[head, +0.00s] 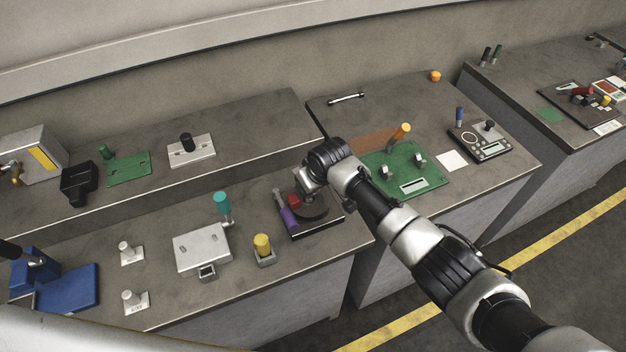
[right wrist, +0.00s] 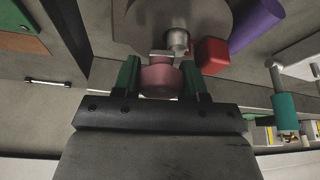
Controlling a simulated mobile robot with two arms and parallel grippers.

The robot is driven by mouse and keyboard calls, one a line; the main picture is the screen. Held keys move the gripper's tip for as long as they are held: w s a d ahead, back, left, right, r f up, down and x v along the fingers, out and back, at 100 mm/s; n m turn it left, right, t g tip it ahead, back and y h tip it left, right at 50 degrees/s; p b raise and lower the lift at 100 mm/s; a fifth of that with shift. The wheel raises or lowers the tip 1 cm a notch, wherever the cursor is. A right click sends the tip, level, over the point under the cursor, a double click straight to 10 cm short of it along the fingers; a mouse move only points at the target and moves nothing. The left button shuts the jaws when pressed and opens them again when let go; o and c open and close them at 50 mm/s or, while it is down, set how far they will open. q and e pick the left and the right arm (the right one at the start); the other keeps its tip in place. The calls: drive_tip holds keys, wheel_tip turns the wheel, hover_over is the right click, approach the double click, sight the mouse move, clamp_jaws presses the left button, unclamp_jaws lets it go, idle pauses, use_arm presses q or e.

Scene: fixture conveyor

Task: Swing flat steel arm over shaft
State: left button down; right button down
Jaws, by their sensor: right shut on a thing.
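My right gripper (head: 303,186) is over the dark fixture (head: 322,228) on the front bench. In the right wrist view its green-padded fingers (right wrist: 160,76) are shut on a dull pink-red round knob (right wrist: 158,84). Beyond the knob are a short silver shaft (right wrist: 177,40) and a grey disc (right wrist: 140,22). A small pale flat piece lies between knob and shaft; I cannot tell whether it is the steel arm or whether it covers the shaft. A red block (right wrist: 211,55) and a purple handle (right wrist: 257,25) sit beside the disc. My left gripper is not in view.
A white box with a teal handle (head: 221,203) and a yellow-knobbed block (head: 262,245) stand left of the fixture. A green board with an orange handle (head: 401,133) lies to the right, near my right arm. A blue fixture (head: 70,288) is at far left.

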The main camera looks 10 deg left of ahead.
drive_tip(key=shift+s+a+r+m, duration=0.1)
drive_tip(key=shift+s+a+m, duration=0.2)
drive_tip(key=shift+m, duration=0.1)
drive_tip(key=c, duration=0.9)
unclamp_jaws()
drive_tip(key=v, duration=1)
drive_tip(key=shift+s+r, duration=0.15)
drive_tip(key=shift+r, duration=0.15)
drive_tip(key=shift+c, duration=0.2)
